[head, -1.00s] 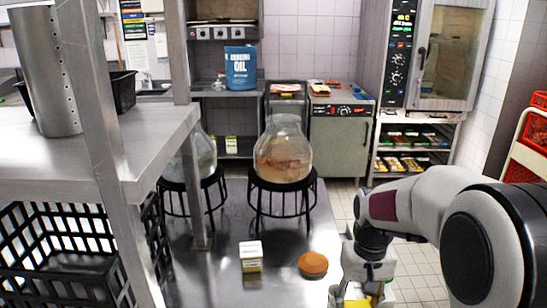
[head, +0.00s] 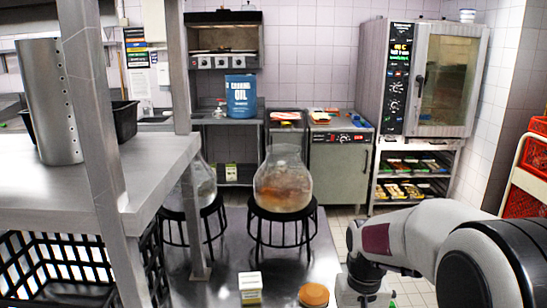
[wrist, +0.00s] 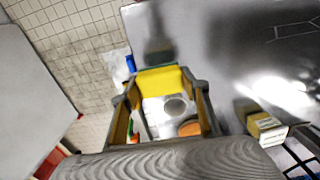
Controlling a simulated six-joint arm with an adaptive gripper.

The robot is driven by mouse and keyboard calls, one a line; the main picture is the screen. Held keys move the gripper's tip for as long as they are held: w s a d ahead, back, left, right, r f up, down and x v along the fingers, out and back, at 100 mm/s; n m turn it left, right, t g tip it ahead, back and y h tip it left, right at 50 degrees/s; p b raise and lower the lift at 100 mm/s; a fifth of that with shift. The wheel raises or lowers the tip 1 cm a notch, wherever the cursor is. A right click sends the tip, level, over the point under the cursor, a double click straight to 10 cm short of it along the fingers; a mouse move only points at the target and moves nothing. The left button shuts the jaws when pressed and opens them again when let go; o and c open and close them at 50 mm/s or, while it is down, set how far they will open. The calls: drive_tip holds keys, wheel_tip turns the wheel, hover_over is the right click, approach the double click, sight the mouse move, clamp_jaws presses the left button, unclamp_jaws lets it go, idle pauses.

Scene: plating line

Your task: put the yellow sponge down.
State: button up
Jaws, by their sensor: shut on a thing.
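The yellow sponge (wrist: 160,80) shows in the wrist view, across the far end between the two fingers. My gripper (wrist: 166,88) is shut on it. Below the fingers, a white item with a grey round spot (wrist: 176,106) shows through the gap. I cannot tell what it is or how high the sponge is above the steel table (wrist: 220,45). In the head view my wrist is at the bottom edge, and the fingers and sponge are out of frame.
On the table stand a small white and yellow box (head: 250,287) and a round orange-brown item (head: 313,294). Two glass jars on black stools (head: 283,185) stand behind. A steel shelf (head: 100,178) and black crate (head: 60,262) are at left.

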idle(0.8)
drive_tip(key=shift+w+d+r, duration=0.1)
drive_tip(key=shift+w+d, duration=0.1)
drive_tip(key=shift+d, duration=0.2)
drive_tip(key=shift+m, duration=0.5)
drive_tip(key=d, duration=0.1)
drive_tip(key=w+d, duration=0.2)
drive_tip(key=d, duration=0.1)
drive_tip(key=shift+w+f, duration=0.1)
drive_tip(key=shift+f, duration=0.2)
drive_tip(key=w+d+f, duration=0.3)
drive_tip(key=d+f, duration=0.3)
drive_tip(key=f, duration=0.4)
drive_tip(key=w+d+f+n, duration=0.1)
drive_tip(key=w+d+f, duration=0.3)
drive_tip(key=f, duration=0.6)
drive_tip(key=d, duration=0.2)
drive_tip(key=shift+w+d, duration=0.25)
drive_tip(key=shift+d, duration=0.15)
drive_tip(key=shift+f, duration=0.1)
drive_tip(key=shift+f, duration=3.1)
drive_tip(key=shift+f, duration=0.1)
